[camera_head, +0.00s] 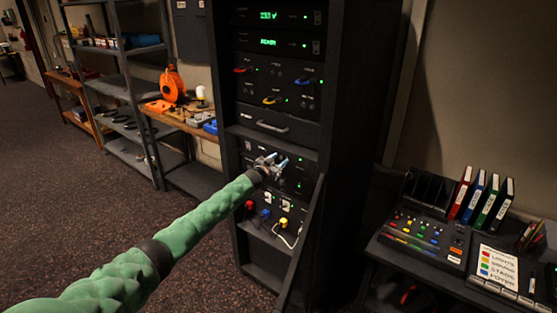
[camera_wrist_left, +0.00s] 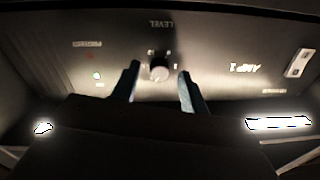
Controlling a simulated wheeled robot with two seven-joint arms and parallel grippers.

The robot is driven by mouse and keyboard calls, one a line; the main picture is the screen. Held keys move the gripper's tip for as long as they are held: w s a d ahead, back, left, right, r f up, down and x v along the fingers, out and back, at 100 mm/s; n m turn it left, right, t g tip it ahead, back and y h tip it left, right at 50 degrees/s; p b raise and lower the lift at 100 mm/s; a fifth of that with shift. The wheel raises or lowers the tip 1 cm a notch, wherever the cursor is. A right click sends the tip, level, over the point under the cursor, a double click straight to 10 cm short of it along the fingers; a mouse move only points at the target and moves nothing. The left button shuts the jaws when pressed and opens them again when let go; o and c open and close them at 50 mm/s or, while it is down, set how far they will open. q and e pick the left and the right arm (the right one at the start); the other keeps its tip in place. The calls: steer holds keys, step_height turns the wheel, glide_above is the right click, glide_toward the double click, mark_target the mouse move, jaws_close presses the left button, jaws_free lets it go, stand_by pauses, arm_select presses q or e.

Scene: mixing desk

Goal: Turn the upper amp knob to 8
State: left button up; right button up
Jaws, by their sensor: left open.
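My left gripper (camera_head: 273,161) is at the front of the amp panels in the dark rack. In the left wrist view the open gripper (camera_wrist_left: 158,70) has one finger on each side of a small round pale amp knob (camera_wrist_left: 159,73). There are visible gaps between the knob and both fingers. The panel carries an upside-down LEVEL label by the knob and an AMP label to the right. I cannot read the knob's pointer or its setting. In the head view the gripper covers the knob. My right gripper is not in view.
The rack (camera_head: 350,100) has an open door (camera_head: 305,240) at its lower right. Colored plugs and cables (camera_head: 266,213) are below the gripper. A mixing desk (camera_head: 428,232) with binders stands at right. Shelving (camera_head: 120,85) and an orange cable reel (camera_head: 173,84) are at left.

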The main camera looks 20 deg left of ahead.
arm_select(q)
steer(key=shift+w, duration=0.1)
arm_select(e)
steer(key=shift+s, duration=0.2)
